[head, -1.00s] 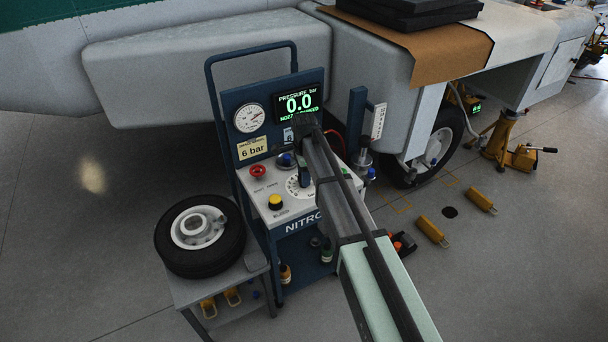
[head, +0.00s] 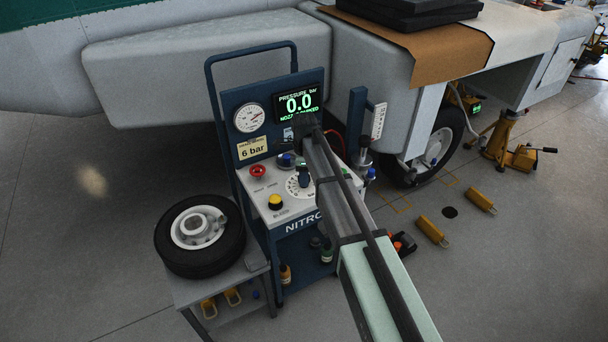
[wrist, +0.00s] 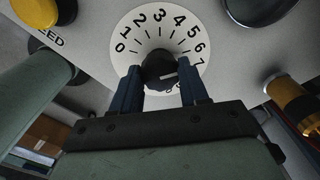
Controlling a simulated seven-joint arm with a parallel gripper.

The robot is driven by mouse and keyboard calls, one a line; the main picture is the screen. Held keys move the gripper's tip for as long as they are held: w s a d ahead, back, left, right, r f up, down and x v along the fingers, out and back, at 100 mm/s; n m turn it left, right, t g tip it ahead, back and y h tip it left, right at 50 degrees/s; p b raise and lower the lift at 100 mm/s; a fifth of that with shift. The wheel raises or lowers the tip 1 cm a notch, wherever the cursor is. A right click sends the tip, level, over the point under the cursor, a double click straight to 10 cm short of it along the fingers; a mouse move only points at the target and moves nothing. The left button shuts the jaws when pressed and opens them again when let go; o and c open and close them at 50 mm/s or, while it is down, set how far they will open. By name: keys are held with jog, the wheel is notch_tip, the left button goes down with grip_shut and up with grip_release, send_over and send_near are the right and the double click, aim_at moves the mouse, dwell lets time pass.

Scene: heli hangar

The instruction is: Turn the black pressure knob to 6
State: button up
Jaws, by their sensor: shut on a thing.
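The black pressure knob (wrist: 158,68) sits at the centre of a white dial (wrist: 159,26) in the wrist view, with numbers from 0 to 7 visible around it. My gripper (wrist: 160,84) has its two blue fingers on either side of the knob, shut on it. The knob's pointer is not clear, so its setting cannot be told. In the head view the dial (head: 293,187) shows on the cart's sloped panel, partly hidden by my arm. The display (head: 298,103) above reads pressure 0.0 bar.
The cart panel also carries a red button (head: 257,170), a yellow button (head: 275,202) and a blue knob (head: 286,160). A round gauge (head: 249,118) and a 6 bar label (head: 253,148) are on the upright board. A wheel (head: 200,236) lies on a stand at left.

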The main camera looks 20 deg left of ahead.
jog(key=o, duration=1)
jog(key=shift+o, duration=0.2)
notch_tip(320, 180, up, 14)
jog(key=shift+f, duration=0.1)
